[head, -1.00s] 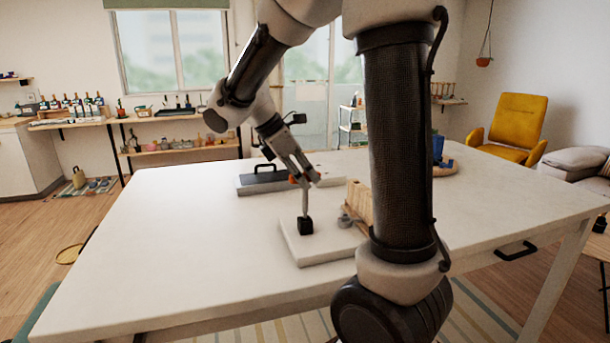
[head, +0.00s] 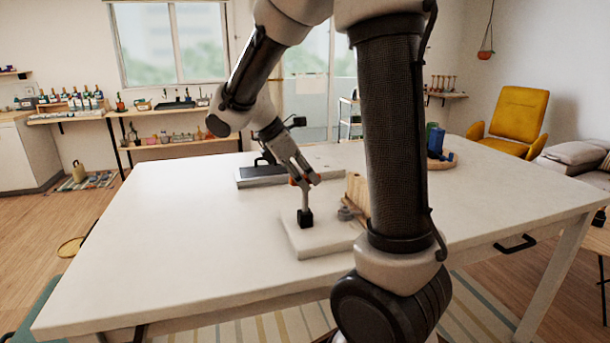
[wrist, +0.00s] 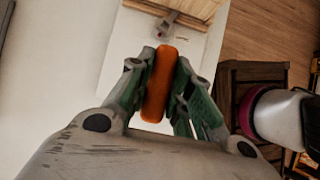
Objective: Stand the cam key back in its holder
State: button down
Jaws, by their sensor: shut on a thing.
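My gripper (head: 304,178) is shut on the orange handle of the cam key (wrist: 160,85). In the head view the key's grey shaft (head: 305,199) points down, close to upright, into or against the top of a small black block (head: 305,218), seemingly the holder. How deep the shaft sits cannot be told. The block stands on a pale board (head: 320,243) on the white table. In the wrist view the handle lies between both fingers (wrist: 160,90) and hides the shaft and block.
A wooden block (head: 357,190) with a grey metal fitting (head: 346,210) stands right of the key. A grey tray with a black handle (head: 262,172) lies behind. A round tray (head: 450,160) with a blue item is at the right. The table's left side is clear.

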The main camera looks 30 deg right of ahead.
jog(key=shift+f, duration=0.95)
jog(key=c, duration=1.2)
grip_release()
jog(key=v, duration=1.2)
